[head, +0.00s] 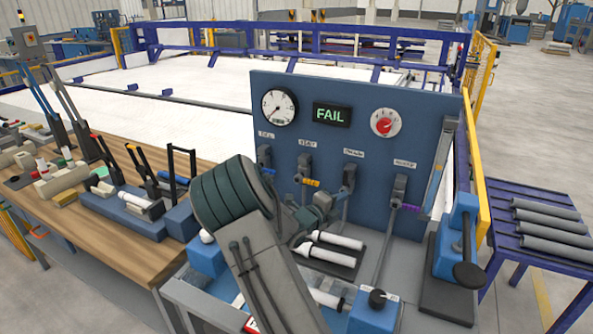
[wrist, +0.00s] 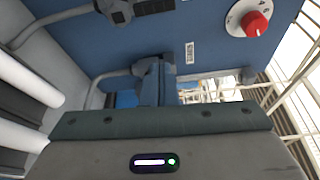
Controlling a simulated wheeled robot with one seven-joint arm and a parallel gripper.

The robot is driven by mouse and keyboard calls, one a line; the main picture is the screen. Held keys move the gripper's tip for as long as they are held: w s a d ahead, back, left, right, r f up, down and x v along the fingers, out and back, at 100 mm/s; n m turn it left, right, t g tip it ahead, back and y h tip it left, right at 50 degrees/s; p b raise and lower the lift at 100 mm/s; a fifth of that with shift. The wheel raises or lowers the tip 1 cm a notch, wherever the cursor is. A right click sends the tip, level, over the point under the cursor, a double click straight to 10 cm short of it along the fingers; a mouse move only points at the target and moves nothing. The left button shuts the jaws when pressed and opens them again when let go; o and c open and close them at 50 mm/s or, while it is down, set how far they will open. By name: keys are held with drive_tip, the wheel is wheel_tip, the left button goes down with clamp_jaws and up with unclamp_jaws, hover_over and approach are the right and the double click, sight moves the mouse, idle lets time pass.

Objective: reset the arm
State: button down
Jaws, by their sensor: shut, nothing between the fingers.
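My arm (head: 245,235) reaches up from the bottom middle of the head view, with dark green rounded joints. My gripper (head: 328,207) is at its far end, in front of the blue test panel (head: 340,100). It is shut and holds nothing. The fingertips are small and partly merge with the grey fittings behind them, so I cannot tell whether they touch one. The wrist view shows the blue panel (wrist: 120,48) close by, a grey-blue fitting in the middle and white pipes (wrist: 28,80) at left.
The panel carries a gauge (head: 279,107), a green FAIL display (head: 332,115) and a red knob (head: 386,123). White pipes (head: 333,240) lie below it. A wooden bench (head: 150,262) with tools stands at left. Grey pipes (head: 548,220) lie on a rack at right.

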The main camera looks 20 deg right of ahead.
drive_tip(key=s+a+r+m+g+y, duration=0.2)
drive_tip(key=s+a+m+g+y, duration=0.1)
drive_tip(key=s+m, duration=0.7)
drive_tip(key=s+a+r+m+g+y, duration=0.1)
drive_tip(key=s+a+m+g+y, duration=0.25)
drive_tip(key=s+m, duration=0.65)
drive_tip(key=s+a+r+m+t+y, duration=0.1)
drive_tip(key=s+a+m+y, duration=0.3)
drive_tip(key=a+m, duration=0.5)
drive_tip(key=s+a+r+m+t+y, duration=0.2)
drive_tip(key=s+a+r+m+y, duration=0.2)
drive_tip(key=s+a+m, duration=0.3)
drive_tip(key=a+m+y, duration=0.1)
drive_tip(key=a+m, duration=0.1)
drive_tip(key=m, duration=0.1)
drive_tip(key=shift+a+m, duration=0.3)
drive_tip(key=shift+a, duration=0.1)
drive_tip(key=shift+s+r+y, duration=0.1)
drive_tip(key=shift+y, duration=0.15)
